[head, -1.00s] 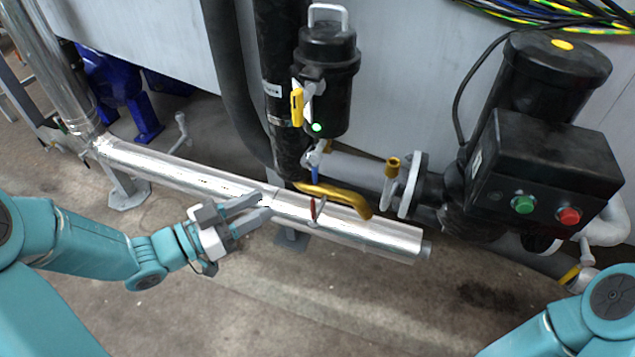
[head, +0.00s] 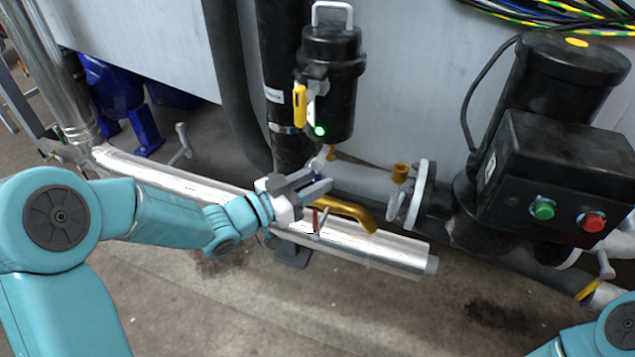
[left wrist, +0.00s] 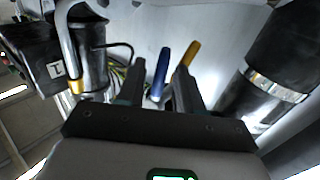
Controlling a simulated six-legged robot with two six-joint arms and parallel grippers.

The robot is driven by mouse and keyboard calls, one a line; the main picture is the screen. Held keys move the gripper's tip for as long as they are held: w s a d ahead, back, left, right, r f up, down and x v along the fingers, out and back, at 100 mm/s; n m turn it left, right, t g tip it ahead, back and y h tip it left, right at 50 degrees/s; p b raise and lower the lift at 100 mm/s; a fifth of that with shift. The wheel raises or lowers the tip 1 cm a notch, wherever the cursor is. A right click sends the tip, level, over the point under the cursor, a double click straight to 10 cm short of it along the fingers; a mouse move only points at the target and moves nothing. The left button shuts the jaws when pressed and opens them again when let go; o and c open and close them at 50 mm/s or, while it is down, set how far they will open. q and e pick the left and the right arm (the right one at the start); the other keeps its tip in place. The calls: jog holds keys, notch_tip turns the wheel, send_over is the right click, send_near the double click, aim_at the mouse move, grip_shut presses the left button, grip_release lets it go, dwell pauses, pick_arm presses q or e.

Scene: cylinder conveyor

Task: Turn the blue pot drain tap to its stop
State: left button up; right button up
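The blue tap handle (left wrist: 161,73) shows in the left wrist view as a short upright lever between my left gripper's two dark fingers. Clear gaps to the fingers are hard to judge. In the head view it is mostly hidden behind my left gripper (head: 321,178), which is open just below the black pot (head: 330,85). The fingers point right and slightly up. Whether they touch the handle cannot be told. My right gripper is out of view; only part of my right arm shows at the bottom right.
A yellow lever (left wrist: 188,53) stands close beside the blue handle. A curved yellow handle (head: 347,211) and a small red lever (head: 316,221) lie just below my gripper, by the silver pipe (head: 390,250). A motor box (head: 545,180) stands right. The floor in front is clear.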

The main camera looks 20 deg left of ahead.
pick_arm(q)
jog(key=shift+w+d, duration=0.25)
jog(key=shift+w, duration=0.1)
grip_shut()
